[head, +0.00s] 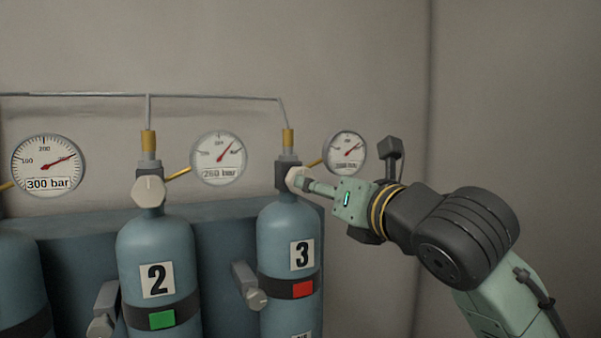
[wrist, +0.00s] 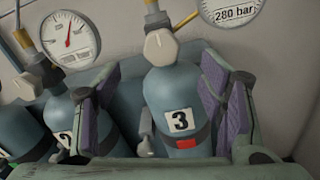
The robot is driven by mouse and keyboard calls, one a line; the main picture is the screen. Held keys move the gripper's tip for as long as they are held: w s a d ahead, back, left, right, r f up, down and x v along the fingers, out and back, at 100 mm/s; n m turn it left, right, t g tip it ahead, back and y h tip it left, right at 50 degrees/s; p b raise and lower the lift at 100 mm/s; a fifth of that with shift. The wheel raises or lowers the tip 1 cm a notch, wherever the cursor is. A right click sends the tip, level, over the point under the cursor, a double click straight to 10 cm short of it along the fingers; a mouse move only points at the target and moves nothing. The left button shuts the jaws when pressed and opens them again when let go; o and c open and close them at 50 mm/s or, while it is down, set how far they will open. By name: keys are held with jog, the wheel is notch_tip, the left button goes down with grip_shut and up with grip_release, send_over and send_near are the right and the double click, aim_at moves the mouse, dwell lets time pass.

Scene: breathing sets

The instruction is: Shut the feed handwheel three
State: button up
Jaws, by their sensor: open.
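Cylinder three (head: 287,231) is blue-grey, with a "3" label and a red tag. Its pale faceted feed handwheel (head: 297,178) sits on the front of the dark valve at the top. In the wrist view the handwheel (wrist: 160,46) shows whole, with a pointed lower edge. My gripper (head: 311,186) is at the right of the handwheel in the head view and overlaps its edge. In the wrist view my gripper (wrist: 158,82) is open, with purple-padded fingers either side of cylinder three and nothing between the pads. The handwheel appears above and beyond the fingertips; contact cannot be told.
Cylinder two (head: 157,252), with its own handwheel (head: 149,191) and green tag, stands to the left. A gauge (head: 345,153) is just above my gripper. A thin pipe (head: 215,97) runs overhead. Bare wall and free room lie to the right.

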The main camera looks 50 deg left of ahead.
aim_at(301, 194)
jog(key=p+x, duration=0.3)
jog(key=x, duration=0.7)
jog(key=shift+w+a+f, duration=0.1)
jog(key=shift+w+a, duration=0.1)
jog(key=shift+a, duration=0.15)
jog(key=shift+c, duration=0.3)
jog(key=c, duration=1.1)
